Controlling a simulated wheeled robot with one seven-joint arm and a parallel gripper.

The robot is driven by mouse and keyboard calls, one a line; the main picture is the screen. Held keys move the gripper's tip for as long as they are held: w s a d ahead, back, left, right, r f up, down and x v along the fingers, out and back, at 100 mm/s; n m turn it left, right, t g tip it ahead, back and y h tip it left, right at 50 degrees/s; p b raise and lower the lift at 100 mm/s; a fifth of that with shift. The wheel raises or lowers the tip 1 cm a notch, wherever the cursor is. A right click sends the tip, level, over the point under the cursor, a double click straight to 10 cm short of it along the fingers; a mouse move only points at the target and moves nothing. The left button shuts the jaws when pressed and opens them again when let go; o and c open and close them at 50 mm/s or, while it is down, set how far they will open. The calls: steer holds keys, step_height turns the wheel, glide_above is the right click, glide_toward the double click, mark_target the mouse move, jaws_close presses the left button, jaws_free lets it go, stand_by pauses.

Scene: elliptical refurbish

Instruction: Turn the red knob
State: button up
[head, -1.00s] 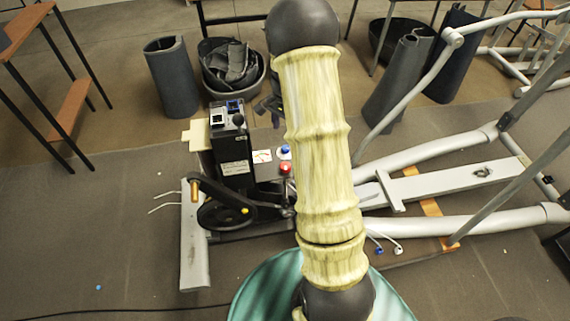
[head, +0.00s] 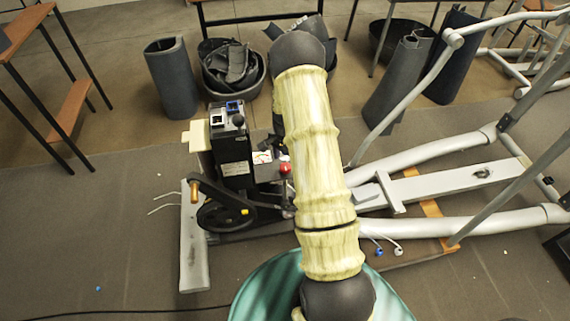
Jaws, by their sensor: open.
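The red knob (head: 285,168) is a small round red cap on the light panel beside the black upright unit (head: 231,150). It shows just left of my arm. My gripper (head: 276,143) shows only in part, as a dark shape at the left edge of my arm, just above the red knob in the picture. It is open. My arm hides most of it, and I cannot tell whether it touches the knob.
A crank with a wooden handle (head: 195,191) and a black wheel (head: 226,215) stand left of the knob. Grey frame tubes (head: 430,226) run to the right. Black bins (head: 232,70) and a rolled mat (head: 171,77) stand behind.

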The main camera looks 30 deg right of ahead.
mark_target(285, 166)
steer(key=shift+f, duration=1.6)
steer(key=c, duration=1)
